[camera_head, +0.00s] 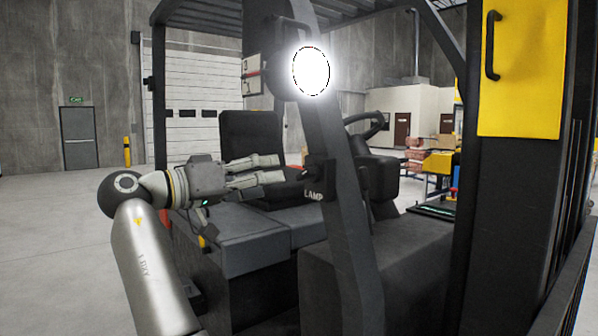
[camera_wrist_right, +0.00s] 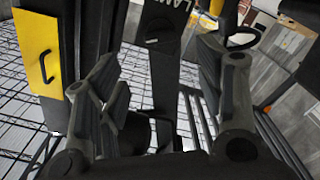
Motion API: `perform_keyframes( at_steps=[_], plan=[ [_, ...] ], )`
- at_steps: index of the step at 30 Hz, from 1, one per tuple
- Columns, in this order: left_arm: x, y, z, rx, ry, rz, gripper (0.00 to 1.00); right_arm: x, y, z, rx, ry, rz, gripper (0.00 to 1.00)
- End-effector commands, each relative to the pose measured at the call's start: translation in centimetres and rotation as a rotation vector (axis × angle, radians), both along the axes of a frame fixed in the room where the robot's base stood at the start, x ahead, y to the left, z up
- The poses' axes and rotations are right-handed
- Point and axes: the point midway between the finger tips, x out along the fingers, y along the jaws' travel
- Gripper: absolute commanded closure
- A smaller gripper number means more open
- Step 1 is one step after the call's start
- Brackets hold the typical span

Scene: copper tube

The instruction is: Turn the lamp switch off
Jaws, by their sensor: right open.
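The lamp (camera_head: 311,72) glows bright white high on the dark post of a forklift. The lamp switch (camera_head: 311,174) is a small dark knob on a box on the same post, just above the white LAMP label (camera_head: 313,196). In the right wrist view the switch (camera_wrist_right: 152,40) shows between the fingers, with the label cut off at the top edge. My right gripper (camera_head: 281,169) is open and empty, with its fingertips just left of the switch in the head view and apart from it. My left gripper is not in view.
The forklift's seat (camera_head: 250,140) and steering wheel (camera_head: 366,128) are behind the post. A yellow panel (camera_head: 522,65) with a black handle is at the right. In the wrist view the yellow panel (camera_wrist_right: 38,50) is at the left. Open floor lies at the far left.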

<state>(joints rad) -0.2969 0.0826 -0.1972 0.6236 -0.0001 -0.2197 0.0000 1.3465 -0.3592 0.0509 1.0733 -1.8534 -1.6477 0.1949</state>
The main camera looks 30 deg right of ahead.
Motion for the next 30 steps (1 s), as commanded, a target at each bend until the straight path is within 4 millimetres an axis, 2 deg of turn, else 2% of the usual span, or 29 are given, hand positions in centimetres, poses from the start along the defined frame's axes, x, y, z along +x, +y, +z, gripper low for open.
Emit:
perform_keyframes(
  at_steps=[9, 15, 20, 27, 30],
  plan=[
    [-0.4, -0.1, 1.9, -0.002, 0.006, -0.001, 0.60, 0.5, -6.1, 0.1, 0.001, 0.004, 0.000, 0.38],
    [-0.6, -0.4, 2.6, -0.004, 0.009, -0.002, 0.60, 0.8, -8.6, 0.0, -0.001, 0.005, 0.001, 0.38],
    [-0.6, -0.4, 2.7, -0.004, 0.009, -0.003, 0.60, 0.8, -9.3, -0.1, -0.001, 0.004, 0.003, 0.38],
    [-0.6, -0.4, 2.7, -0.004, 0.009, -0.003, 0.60, 0.8, -9.4, -0.1, -0.001, 0.004, 0.003, 0.38],
    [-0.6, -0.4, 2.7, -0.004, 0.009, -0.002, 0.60, 0.8, -9.3, -0.1, -0.001, 0.004, 0.003, 0.50]
  ],
)
